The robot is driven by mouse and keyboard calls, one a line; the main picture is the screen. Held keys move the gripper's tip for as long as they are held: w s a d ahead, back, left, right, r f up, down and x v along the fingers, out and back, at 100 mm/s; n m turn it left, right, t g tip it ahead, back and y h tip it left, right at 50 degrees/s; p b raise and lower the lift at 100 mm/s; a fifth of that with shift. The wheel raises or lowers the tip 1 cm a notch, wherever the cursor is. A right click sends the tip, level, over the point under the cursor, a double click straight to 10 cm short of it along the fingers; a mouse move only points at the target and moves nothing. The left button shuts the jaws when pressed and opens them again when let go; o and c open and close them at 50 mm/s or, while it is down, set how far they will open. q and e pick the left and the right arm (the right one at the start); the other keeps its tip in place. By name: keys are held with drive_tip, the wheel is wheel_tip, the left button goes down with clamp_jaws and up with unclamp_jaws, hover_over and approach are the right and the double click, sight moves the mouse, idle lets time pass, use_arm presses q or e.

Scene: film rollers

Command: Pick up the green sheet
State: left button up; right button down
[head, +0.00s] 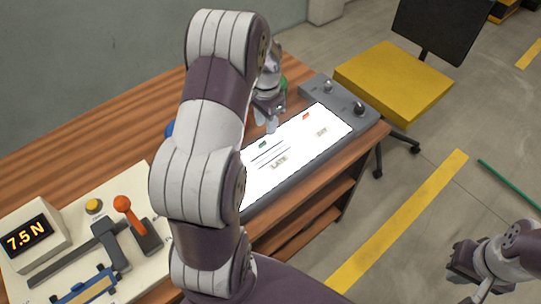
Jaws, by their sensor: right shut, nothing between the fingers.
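A lit white panel (325,128) lies on the wooden bench. On it are a small dark green piece (262,144), a small red piece (306,116), dark lines and printed words. I cannot tell whether the small green piece is the green sheet. Another green thing (284,83) shows only in part behind my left gripper (271,127). My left gripper points down over the panel's far left edge, close to the green piece; its jaw opening is not clear. My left arm hides the panel's left part. My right gripper (455,280) is shut and empty at the lower right, away from the bench.
A blue thing (168,130) is mostly hidden by my arm. A yellow chair (393,80) stands beyond the bench. Floor at right is mostly clear.

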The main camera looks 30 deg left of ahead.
sight(266, 140)
use_arm(q)
drive_tip(key=f, duration=0.3)
drive_tip(key=s+f, duration=0.1)
drive_tip(key=shift+d+f, duration=0.2)
drive_tip(key=shift+d, duration=0.05)
drive_tip(key=shift+w+f, duration=0.1)
drive_tip(key=shift+f, duration=0.4)
drive_tip(key=shift+r, duration=0.1)
clamp_jaws()
